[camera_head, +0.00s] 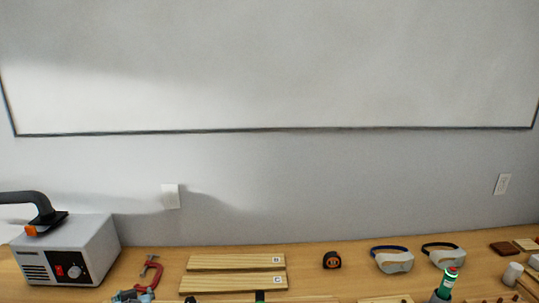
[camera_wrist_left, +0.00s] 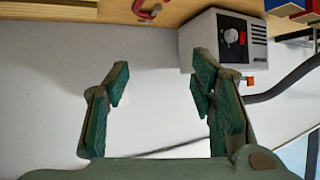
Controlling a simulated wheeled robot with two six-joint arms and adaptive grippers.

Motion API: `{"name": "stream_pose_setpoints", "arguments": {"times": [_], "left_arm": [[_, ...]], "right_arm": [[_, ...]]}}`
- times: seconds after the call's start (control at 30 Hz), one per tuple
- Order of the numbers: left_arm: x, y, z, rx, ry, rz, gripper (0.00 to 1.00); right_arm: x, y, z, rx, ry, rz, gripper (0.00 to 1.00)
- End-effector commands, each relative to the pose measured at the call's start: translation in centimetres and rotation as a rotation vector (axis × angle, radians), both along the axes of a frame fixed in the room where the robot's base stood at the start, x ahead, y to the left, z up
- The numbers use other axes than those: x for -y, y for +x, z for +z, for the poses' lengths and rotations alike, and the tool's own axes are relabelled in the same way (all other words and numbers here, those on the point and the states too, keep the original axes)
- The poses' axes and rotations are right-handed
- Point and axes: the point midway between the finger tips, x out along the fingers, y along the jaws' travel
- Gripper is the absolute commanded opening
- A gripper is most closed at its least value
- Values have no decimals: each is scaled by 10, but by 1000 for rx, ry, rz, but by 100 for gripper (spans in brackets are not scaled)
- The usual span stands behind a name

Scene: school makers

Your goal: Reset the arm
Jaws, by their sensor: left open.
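My left gripper (camera_wrist_left: 158,84) shows in the left wrist view with its two green-padded fingers spread wide. Nothing is between the fingers; only the pale wall shows behind them. The bench and the things on it appear at the top of that view, upside down. A grey box-shaped machine (camera_wrist_left: 228,38) with a red switch is there, beyond the right-hand finger, and I cannot tell the gap between them. In the head view I cannot make out either gripper for certain. My right gripper is not in view.
The wooden bench (camera_head: 225,263) runs along the wall under a whiteboard (camera_head: 270,70). On it stand the grey machine (camera_head: 75,250), a red clamp (camera_head: 150,272), labelled boards (camera_head: 235,262), a tape measure (camera_head: 332,260), two pairs of goggles (camera_head: 395,260) and a green bottle (camera_head: 446,284).

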Motion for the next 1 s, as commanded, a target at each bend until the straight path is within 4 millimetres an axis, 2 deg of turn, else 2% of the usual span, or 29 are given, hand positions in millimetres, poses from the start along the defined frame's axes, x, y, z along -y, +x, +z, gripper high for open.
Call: {"name": "stream_pose_setpoints", "arguments": {"times": [0.03,0.1,0.2,0.3,0.5,0.7,0.77,0.87,1.0], "left_arm": [[6,-24,-19,-55,-5,-17,51],[18,-64,-45,-147,-12,-52,51],[35,-123,-75,-276,-26,-113,51],[52,-178,-93,-388,-42,-178,51],[79,-268,-106,-564,-72,-303,51],[103,-344,-101,-704,-102,-425,51],[110,-366,-97,-742,-111,-463,51],[106,-356,-137,-760,-116,-455,51],[101,-353,-192,-783,-126,-444,51]], "right_arm": [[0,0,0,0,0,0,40],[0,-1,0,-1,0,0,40],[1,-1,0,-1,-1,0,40],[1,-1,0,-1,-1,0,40],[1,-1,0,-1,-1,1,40],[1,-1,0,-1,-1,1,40],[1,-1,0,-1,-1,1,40],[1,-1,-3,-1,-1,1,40],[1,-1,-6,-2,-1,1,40]]}}
